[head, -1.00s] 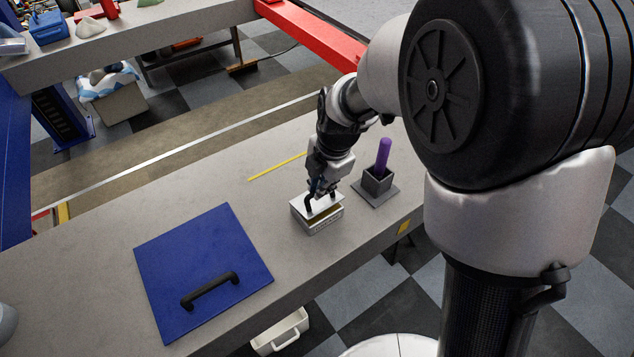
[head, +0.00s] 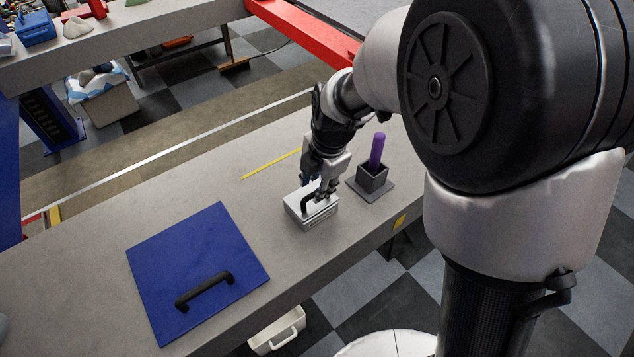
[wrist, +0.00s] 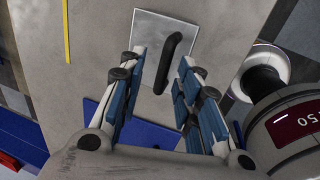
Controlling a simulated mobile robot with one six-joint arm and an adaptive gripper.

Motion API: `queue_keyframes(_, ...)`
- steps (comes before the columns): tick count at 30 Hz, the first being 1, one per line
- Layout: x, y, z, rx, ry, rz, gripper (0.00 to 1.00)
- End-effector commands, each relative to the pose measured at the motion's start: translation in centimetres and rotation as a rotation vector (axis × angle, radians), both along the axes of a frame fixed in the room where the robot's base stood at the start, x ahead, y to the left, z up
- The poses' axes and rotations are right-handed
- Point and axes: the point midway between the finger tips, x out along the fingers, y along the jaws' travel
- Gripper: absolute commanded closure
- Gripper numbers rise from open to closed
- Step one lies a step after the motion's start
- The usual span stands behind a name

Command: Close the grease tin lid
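The grease tin (head: 313,215) is a small silver box on the grey bench, left of the dark holder. Its lid (wrist: 150,28) is a flat silver plate with a black bar handle (wrist: 169,60), and it appears to lie flat over the tin. My gripper (head: 318,195) is over the tin from behind. In the wrist view my gripper (wrist: 163,68) has its two blue-padded fingers apart, on either side of the handle, with gaps visible. Whether the lid is fully seated is too small to tell.
A dark square holder (head: 372,182) with a purple stick (head: 377,150) stands close to the right of the tin. A blue panel (head: 190,250) with a black handle lies at left. A yellow strip (head: 270,164) lies behind. Bare bench lies between panel and tin.

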Motion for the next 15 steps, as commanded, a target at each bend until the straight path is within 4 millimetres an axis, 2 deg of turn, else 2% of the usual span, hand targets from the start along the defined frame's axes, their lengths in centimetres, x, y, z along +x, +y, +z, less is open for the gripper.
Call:
queue_keyframes(12,-1.3,-1.0,8.1,0.001,-0.008,-0.001,0.69)
queue_keyframes(15,-1.6,-1.2,9.6,0.001,-0.004,0.0,0.69)
